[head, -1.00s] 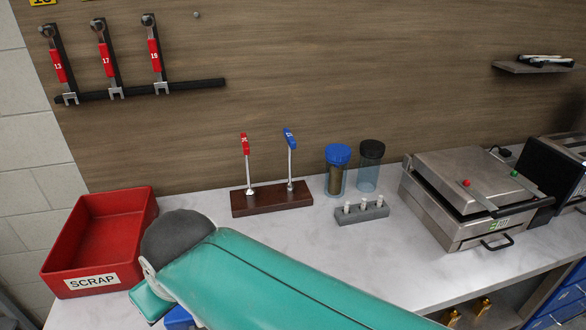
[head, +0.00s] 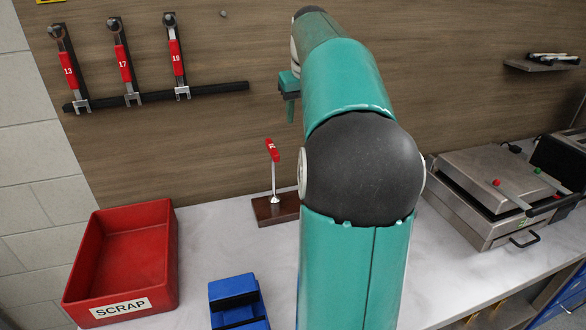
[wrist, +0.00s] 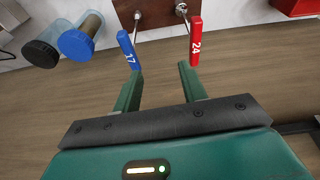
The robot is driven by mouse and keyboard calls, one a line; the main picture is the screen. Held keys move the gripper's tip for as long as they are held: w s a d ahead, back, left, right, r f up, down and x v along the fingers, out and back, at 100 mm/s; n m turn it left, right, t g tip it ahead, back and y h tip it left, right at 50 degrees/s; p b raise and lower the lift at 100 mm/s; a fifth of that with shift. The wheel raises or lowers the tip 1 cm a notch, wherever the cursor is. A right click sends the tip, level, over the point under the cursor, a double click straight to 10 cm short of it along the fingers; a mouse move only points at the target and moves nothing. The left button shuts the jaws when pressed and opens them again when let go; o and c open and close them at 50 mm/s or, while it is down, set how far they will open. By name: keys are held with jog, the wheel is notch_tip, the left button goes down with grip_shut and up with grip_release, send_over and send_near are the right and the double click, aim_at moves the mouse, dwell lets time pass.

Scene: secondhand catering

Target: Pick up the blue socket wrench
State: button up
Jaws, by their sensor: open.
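The blue socket wrench (wrist: 128,51), its blue handle marked 17, shows at the upper left of the wrist view, standing in the wooden stand (wrist: 155,18). In the head view my arm hides it. My gripper (wrist: 160,70) is open and empty. The blue handle's lower end appears by the tip of the left finger, not between the fingers; I cannot tell whether they touch. The red socket wrench (wrist: 195,42), marked 24, appears just beyond the right finger tip. It also stands in the head view (head: 273,165).
Blue-lidded (wrist: 76,44) and black-lidded (wrist: 41,53) jars stand beside the stand. A red scrap bin (head: 170,262) sits at the counter's left. A metal grill (head: 485,180) is on the right. Red-handled wrenches (head: 122,66) hang on the wall.

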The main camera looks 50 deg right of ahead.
jog(key=s+d, duration=0.2)
jog(key=d, duration=0.4)
jog(key=shift+m, duration=0.3)
jog(key=x, duration=0.8)
jog(key=shift+s+f, duration=0.15)
jog(key=shift+f, duration=0.15)
jog(key=shift+x, duration=2.8)
jog(key=shift+c, duration=0.4)
jog(key=shift+r, duration=0.1)
grip_shut()
